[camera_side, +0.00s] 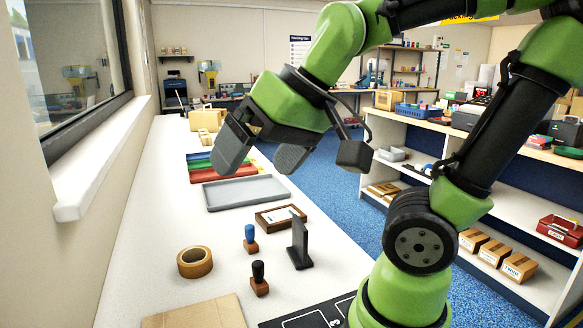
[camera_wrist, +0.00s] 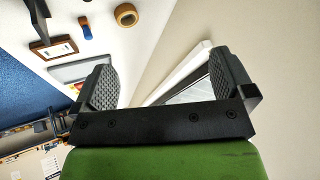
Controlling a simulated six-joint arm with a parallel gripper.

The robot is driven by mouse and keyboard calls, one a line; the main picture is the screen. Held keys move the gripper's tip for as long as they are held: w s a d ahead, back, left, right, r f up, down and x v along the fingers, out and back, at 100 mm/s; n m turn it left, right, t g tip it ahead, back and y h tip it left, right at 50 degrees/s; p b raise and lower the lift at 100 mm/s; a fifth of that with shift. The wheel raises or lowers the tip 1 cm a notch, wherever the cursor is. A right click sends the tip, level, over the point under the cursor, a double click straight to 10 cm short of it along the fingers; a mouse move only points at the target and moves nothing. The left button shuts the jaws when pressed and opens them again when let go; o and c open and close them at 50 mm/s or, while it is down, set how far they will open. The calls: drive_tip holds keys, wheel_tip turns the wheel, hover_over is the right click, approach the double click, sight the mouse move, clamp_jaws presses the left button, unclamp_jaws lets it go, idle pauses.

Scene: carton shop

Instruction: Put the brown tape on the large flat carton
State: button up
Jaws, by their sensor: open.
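The brown tape (camera_side: 195,262) is a roll lying flat on the white table, near its left side in the side view. It also shows at the top of the wrist view (camera_wrist: 126,14). A flat brown carton (camera_side: 198,313) lies at the near edge of the side view, partly cut off by the frame. My gripper (camera_side: 262,155) is open and empty, raised well above the table beyond the tape. Its two padded fingers stand wide apart in the wrist view (camera_wrist: 162,85).
A blue-handled stamp (camera_side: 250,238), a black-handled stamp (camera_side: 259,279) and a dark upright holder (camera_side: 299,244) stand right of the tape. A framed wooden tray (camera_side: 281,217) and a grey tray (camera_side: 246,192) lie farther back. A window wall borders the table's left.

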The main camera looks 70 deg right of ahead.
drive_tip(key=shift+t+y, duration=0.3)
drive_tip(key=s, duration=0.3)
drive_tip(key=s+a, duration=0.1)
drive_tip(key=shift+s+a+f, duration=0.1)
drive_tip(key=shift+s+f, duration=0.15)
drive_tip(key=shift+f, duration=0.05)
drive_tip(key=n+g, duration=0.4)
drive_tip(key=n, duration=0.6)
hover_over(194, 257)
drive_tip(key=s, duration=0.3)
drive_tip(key=f, duration=1.6)
drive_tip(key=a+f, duration=0.1)
drive_tip(key=f, duration=0.8)
drive_tip(key=shift+s+x, duration=0.15)
drive_tip(key=shift+x, duration=1.3)
drive_tip(key=shift+s+x, duration=0.15)
drive_tip(key=shift+x, duration=1.25)
